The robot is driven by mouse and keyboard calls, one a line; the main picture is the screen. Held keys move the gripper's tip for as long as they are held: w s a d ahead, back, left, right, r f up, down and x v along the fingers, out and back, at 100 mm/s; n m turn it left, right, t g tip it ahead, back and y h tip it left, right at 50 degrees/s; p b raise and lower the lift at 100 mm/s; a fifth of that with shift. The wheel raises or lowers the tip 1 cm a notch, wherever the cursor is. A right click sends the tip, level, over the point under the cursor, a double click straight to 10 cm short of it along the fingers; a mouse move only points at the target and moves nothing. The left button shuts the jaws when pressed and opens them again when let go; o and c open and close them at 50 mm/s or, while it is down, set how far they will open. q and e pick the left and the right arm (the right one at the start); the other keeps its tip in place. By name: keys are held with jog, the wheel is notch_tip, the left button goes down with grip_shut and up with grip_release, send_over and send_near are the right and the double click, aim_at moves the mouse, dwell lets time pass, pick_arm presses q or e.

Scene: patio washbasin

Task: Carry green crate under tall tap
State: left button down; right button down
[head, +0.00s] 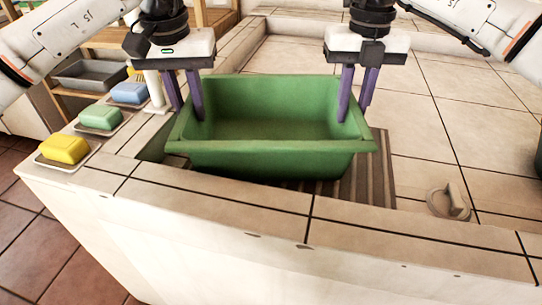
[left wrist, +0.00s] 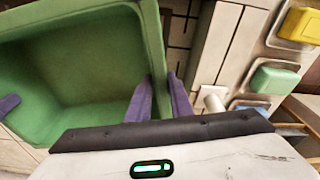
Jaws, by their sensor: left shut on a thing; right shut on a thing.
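The green crate (head: 270,160) is upright and empty, in the middle of the head view, over a slatted drain area in the tiled counter. My left gripper (head: 187,108) is shut on the crate's left wall, its purple fingers either side of the rim. My right gripper (head: 358,95) is shut on the crate's right wall in the same way. In the left wrist view the crate (left wrist: 75,75) fills the left part, its wall between my left gripper's fingers (left wrist: 160,95). A pale upright post (head: 155,92), perhaps a tap, stands just left of my left gripper; its top is hidden.
Yellow (head: 63,149), green (head: 100,117) and blue (head: 129,92) soap-like blocks sit on dishes along the left ledge. A beige plug-like piece (head: 449,201) lies on the tiles at right. A grey tray (head: 90,74) is on a wooden shelf behind. Tiles right of the crate are mostly clear.

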pick_arm(q)
jog(key=c, duration=2)
grip_release()
jog(key=shift+f, duration=0.4)
pick_arm(e)
jog(key=c, duration=2)
grip_release()
jog(key=shift+f, duration=0.35)
pick_arm(q)
jog(key=o, duration=0.4)
jog(key=shift+r, duration=0.15)
pick_arm(e)
jog(key=o, duration=0.4)
jog(key=shift+r, duration=0.15)
pick_arm(q)
jog(key=shift+r, duration=0.1)
pick_arm(e)
jog(key=shift+r, duration=0.2)
pick_arm(q)
jog(key=r, duration=0.4)
jog(key=s+r, duration=0.1)
jog(key=r, duration=0.6)
jog(key=shift+s+r, duration=0.35)
jog(key=shift+s, duration=0.05)
pick_arm(e)
notch_tip(320, 180, up, 12)
jog(key=shift+f, duration=0.2)
